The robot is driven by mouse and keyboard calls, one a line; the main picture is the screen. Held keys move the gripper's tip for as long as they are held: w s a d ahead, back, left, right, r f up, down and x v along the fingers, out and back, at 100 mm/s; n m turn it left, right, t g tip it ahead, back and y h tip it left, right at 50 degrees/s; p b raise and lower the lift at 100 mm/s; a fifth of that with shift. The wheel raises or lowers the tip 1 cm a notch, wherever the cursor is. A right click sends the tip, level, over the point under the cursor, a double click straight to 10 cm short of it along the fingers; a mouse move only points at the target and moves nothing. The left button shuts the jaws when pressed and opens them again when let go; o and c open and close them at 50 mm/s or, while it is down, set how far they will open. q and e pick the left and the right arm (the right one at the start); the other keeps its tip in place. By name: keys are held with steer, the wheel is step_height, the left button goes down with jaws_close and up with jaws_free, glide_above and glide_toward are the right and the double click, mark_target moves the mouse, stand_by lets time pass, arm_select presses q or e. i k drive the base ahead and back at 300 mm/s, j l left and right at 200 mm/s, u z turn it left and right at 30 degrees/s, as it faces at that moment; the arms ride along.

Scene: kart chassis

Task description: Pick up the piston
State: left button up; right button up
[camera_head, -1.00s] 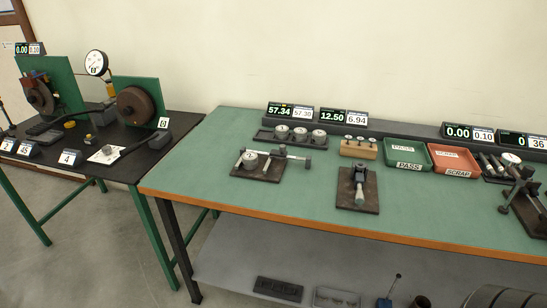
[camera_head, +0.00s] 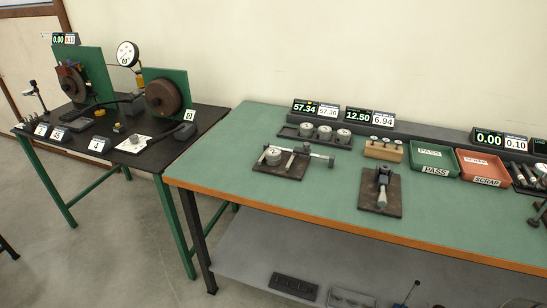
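Three short grey metal cylinders that look like pistons (camera_head: 324,133) stand in a row in a dark tray (camera_head: 292,133) at the back of the green-topped table. A similar round metal piece (camera_head: 272,156) sits on a dark plate in front of them, beside a bar-shaped measuring tool (camera_head: 305,152). I cannot tell for sure which of these is the task's piston. Neither of my grippers is in view.
A wooden block with small pins (camera_head: 383,150), a green PASS tray (camera_head: 433,157) and a red SCRAP tray (camera_head: 484,168) stand to the right. A clamp fixture (camera_head: 381,190) is near the front. A black table (camera_head: 100,150) with wheel gauges stands left.

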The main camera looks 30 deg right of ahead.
mark_target(273, 156)
steer(key=z, duration=1.3)
